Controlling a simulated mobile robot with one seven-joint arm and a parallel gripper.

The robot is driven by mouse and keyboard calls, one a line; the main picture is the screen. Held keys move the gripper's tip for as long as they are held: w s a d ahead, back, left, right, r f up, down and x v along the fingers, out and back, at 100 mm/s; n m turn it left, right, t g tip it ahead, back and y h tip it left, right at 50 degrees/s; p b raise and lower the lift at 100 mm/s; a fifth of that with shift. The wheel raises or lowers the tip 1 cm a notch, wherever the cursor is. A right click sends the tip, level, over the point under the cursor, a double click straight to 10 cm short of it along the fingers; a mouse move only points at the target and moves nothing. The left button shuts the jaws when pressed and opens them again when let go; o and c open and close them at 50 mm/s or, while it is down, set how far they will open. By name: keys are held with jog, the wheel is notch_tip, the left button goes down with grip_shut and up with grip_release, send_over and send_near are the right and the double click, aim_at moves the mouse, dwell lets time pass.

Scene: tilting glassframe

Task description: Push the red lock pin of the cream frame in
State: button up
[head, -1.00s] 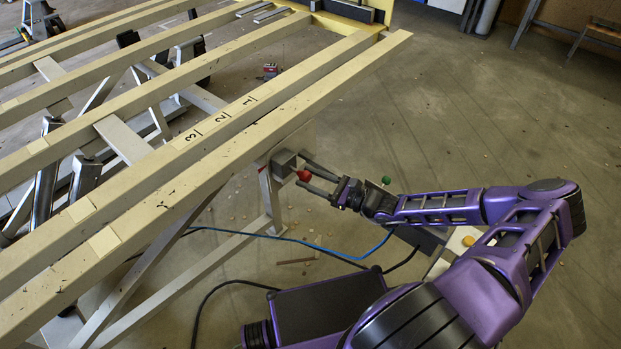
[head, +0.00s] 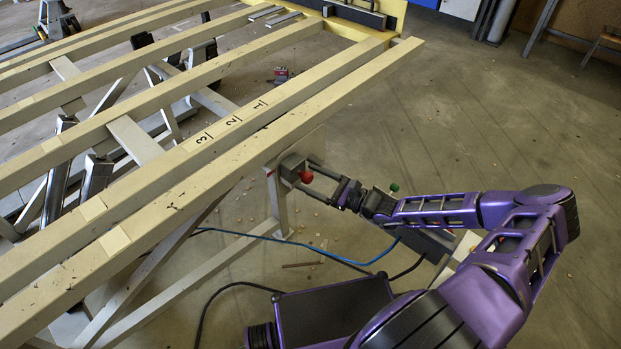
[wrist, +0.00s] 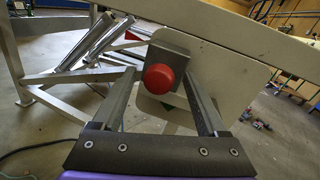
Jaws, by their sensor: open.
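The red lock pin (head: 306,176) shows as a round red knob standing out from a small grey block (head: 291,167) under the near end of the cream frame (head: 240,165). In the wrist view the red knob (wrist: 160,78) is in the middle, in front of the grey block (wrist: 169,50) and a pale plate (wrist: 190,88). My gripper (wrist: 160,100) is open, with one finger on each side of the knob and visible space beside it. In the head view my gripper (head: 318,178) reaches in from the right at the knob. Contact cannot be told.
A sloping frame leg (head: 155,260) and a lower brace (head: 235,238) stand left of my gripper. Blue and black cables (head: 340,259) lie on the floor below. A green knob (head: 394,187) shows beside my arm. Open floor (head: 480,120) lies to the right.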

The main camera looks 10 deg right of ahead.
jog(key=v, duration=1.1)
jog(key=shift+s+d+p, duration=0.2)
jog(key=shift+d+p, duration=0.05)
jog(key=shift+p, duration=0.15)
